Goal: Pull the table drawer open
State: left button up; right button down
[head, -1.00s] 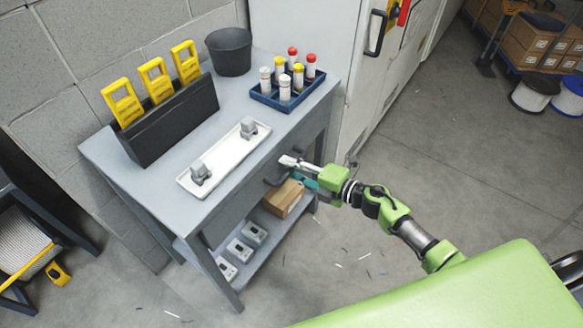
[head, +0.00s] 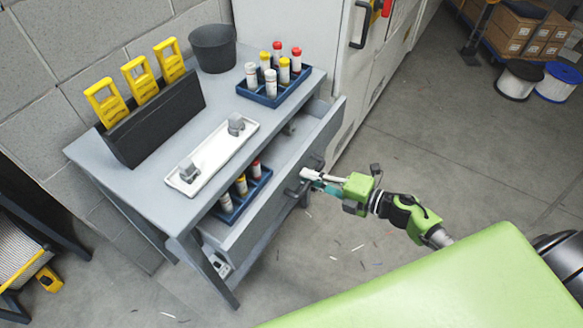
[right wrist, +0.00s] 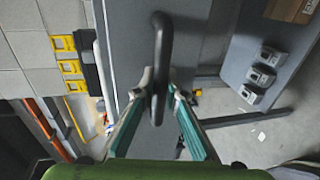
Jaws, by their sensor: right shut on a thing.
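The grey table (head: 140,190) stands against the wall in the head view. Its drawer (head: 262,217) is pulled out from the front, and part of its inside shows. In it lies a blue tray (head: 243,203) with red and yellow capped tubes. The dark drawer handle (head: 297,190) is on the drawer front; it also shows upright in the right wrist view (right wrist: 160,60). My right gripper (head: 306,177) is shut on the handle, its two fingers (right wrist: 159,92) on either side of the bar. My left gripper is not in view.
On the table top are a black holder (head: 165,125) with yellow tools, a white tray (head: 212,155), a blue tube rack (head: 277,98) and a dark bucket (head: 213,48). A pale cabinet (head: 290,30) stands beside the table.

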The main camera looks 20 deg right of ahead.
jog(key=f+v, duration=0.2)
jog(key=v, duration=1)
jog(key=shift+s+d+f, duration=0.3)
jog(key=shift+s+d, duration=0.05)
jog(key=shift+s, duration=0.1)
jog(key=c, duration=2)
grip_release()
jog(key=shift+c, duration=0.2)
jog(key=v, duration=1.2)
